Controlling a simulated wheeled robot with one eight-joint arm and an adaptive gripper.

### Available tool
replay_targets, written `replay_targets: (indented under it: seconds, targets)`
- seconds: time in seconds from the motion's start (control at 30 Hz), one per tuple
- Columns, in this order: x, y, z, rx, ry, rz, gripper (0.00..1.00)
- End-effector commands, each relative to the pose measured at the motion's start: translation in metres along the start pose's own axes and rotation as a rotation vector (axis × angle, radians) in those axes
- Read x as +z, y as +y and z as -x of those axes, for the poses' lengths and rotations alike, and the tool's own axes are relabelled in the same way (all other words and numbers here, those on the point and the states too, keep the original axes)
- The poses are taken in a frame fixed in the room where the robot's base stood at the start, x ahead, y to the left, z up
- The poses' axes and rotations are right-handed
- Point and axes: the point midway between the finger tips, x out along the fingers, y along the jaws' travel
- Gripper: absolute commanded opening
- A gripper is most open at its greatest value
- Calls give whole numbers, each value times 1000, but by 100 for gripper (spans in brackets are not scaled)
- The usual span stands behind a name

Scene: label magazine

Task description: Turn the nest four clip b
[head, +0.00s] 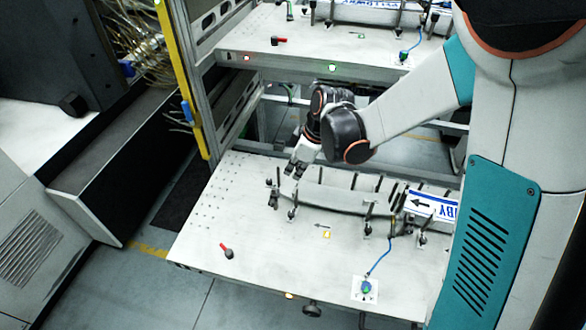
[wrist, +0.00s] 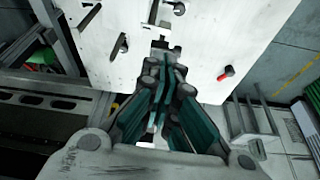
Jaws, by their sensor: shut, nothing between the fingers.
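My gripper (head: 295,170) is shut and empty. In the head view it hangs above the left end of the magazine (head: 335,198) on the lower shelf, close to the dark clips there. One clip (head: 273,199) stands at the far left end and another clip (head: 292,212) just right of it. No marking tells me which is nest four clip b. In the wrist view the closed fingers (wrist: 163,62) point at a dark clip post (wrist: 165,46) and partly cover it; I cannot tell whether they touch. Another dark clip (wrist: 118,46) lies slanted on the white plate to its left.
The lower shelf plate (head: 215,215) carries a red-handled lever (head: 227,251) and a blue-cabled green button (head: 366,287). A label stack (head: 430,206) sits at the magazine's right. An upper shelf (head: 290,25) overhangs behind. A yellow upright (head: 182,80) stands at the left.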

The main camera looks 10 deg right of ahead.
Motion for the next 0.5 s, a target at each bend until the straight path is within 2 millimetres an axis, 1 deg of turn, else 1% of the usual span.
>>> replay_targets:
  seconds: [0.03,0.1,0.3,0.4,0.5]
  targets:
    - [0,0,-11,0,0,1,0]
    - [0,0,-24,0,0,0,0]
    - [0,1,-58,1,1,0,0]
    - [0,0,-71,1,1,-1,0]
    - [0,0,-79,1,1,-1,0]
